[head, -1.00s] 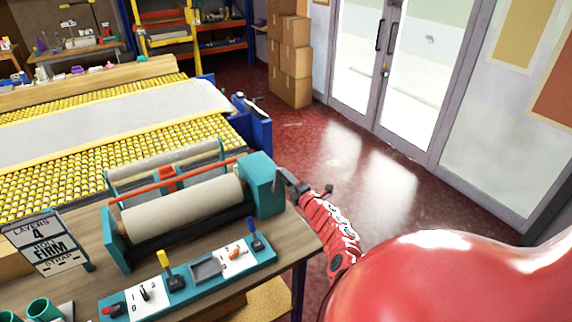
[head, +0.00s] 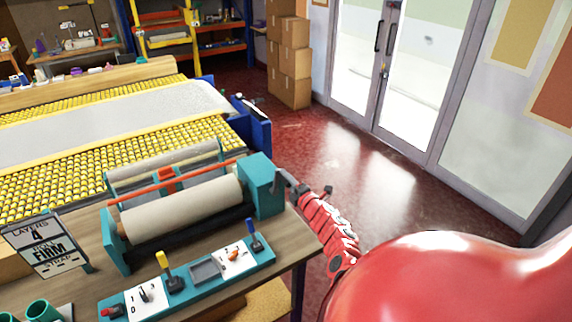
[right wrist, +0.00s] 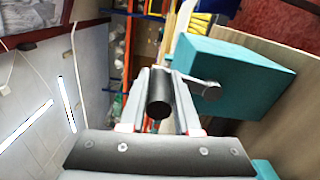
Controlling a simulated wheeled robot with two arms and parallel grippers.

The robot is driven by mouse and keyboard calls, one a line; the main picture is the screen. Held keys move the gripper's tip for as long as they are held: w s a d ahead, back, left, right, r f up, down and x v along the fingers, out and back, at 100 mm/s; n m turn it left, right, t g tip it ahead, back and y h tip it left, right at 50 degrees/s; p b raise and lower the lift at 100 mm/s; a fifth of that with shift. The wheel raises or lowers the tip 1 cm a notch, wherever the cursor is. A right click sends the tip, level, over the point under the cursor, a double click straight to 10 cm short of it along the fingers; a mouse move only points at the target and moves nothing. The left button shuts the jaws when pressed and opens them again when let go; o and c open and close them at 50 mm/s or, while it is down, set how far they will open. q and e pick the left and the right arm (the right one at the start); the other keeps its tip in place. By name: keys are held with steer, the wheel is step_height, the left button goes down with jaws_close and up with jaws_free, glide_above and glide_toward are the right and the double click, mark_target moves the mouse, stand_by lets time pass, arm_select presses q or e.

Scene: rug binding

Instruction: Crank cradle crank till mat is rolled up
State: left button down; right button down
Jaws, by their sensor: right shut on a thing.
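The teal cradle (head: 262,186) stands on the wooden bench with a thick beige roll of mat (head: 180,208) lying across it. A grey mat (head: 120,118) lies flat on the yellow roller bed behind. The crank sticks out from the cradle's right end. My right gripper (head: 296,190) is at the crank; in the right wrist view its fingers are shut on the dark crank handle (right wrist: 159,95), beside the teal cradle housing (right wrist: 225,75). My left gripper is not in view.
A teal control panel (head: 190,280) with several levers lies in front of the cradle. A sign (head: 45,245) reading "LAYERS 4 FIRM STRAP" stands at left. Cardboard boxes (head: 289,62) are stacked at the back. The red floor right of the bench is clear.

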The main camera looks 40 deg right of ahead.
steer(key=shift+s+f, duration=0.3)
steer(key=shift+f, duration=0.5)
steer(key=c, duration=1.1)
jaws_free()
steer(key=o, duration=0.5)
steer(key=shift+d+r, duration=0.1)
steer(key=shift+r, duration=0.2)
steer(key=shift+w+r, duration=0.1)
steer(key=shift+r, duration=0.1)
